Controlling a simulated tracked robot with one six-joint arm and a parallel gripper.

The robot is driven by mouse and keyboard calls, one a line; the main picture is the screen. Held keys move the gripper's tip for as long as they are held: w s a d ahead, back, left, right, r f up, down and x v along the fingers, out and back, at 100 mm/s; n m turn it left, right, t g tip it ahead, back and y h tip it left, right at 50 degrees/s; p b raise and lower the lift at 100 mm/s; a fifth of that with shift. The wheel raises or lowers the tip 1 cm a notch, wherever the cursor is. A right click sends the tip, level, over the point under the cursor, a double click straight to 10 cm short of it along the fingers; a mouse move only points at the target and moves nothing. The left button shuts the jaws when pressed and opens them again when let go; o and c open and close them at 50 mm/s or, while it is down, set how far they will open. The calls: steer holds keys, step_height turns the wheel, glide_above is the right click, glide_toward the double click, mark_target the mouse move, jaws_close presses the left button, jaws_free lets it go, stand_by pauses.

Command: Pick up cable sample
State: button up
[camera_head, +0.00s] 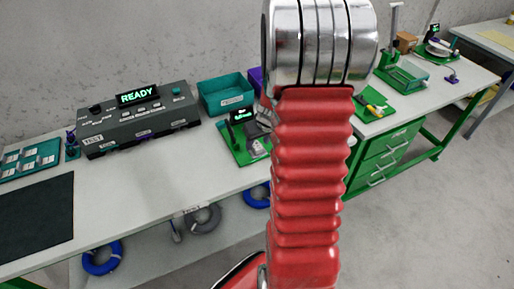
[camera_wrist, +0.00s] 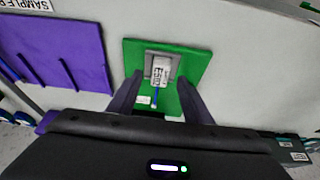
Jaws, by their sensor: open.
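In the wrist view, a short blue strand (camera_wrist: 155,97), which looks like the cable sample, shows below a light labelled block (camera_wrist: 160,71) on a green plate (camera_wrist: 192,57). My gripper (camera_wrist: 160,79) is open, with one dark finger on each side of the block and strand. Nothing is visibly held, and I cannot tell how high the fingers are above the plate. In the head view, the green stand (camera_head: 229,139) with a small lit display is on the bench, left of my red arm. My arm hides most of the gripper there, and I cannot make out the strand.
A purple tray (camera_wrist: 55,50) lies left of the plate in the wrist view. In the head view, a grey tester (camera_head: 140,125) reads READY, and a teal bin (camera_head: 226,92) stands behind the stand. Blue coils (camera_head: 101,259) lie below the bench. The bench front (camera_head: 190,175) is clear.

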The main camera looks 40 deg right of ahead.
mark_target(257, 146)
steer(key=shift+x, duration=1.1)
steer(key=shift+c, duration=0.2)
jaws_close()
steer(key=shift+r, duration=0.1)
step_height(257, 146, up, 10)
stand_by(0.5)
stand_by(0.5)
